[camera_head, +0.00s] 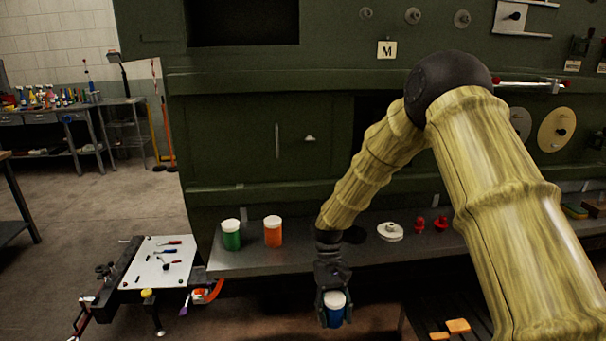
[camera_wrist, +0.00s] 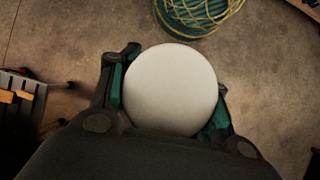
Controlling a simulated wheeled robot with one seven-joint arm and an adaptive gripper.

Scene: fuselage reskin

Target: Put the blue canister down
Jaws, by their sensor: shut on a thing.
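The blue canister (camera_head: 334,316) with a white lid is in my gripper (camera_head: 334,305) in the head view, low in front of the shelf's front edge. My gripper is shut on it, with a finger on each side. The canister looks about upright. In the wrist view its round white lid (camera_wrist: 170,88) fills the middle, between the dark fingers with green pads.
A green canister (camera_head: 231,236) and an orange canister (camera_head: 273,232) stand on the grey shelf (camera_head: 300,258). A white round part (camera_head: 389,232) and red parts (camera_head: 419,223) sit further right. A tool cart (camera_head: 160,270) stands left. A coiled hose (camera_wrist: 197,14) lies on the floor.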

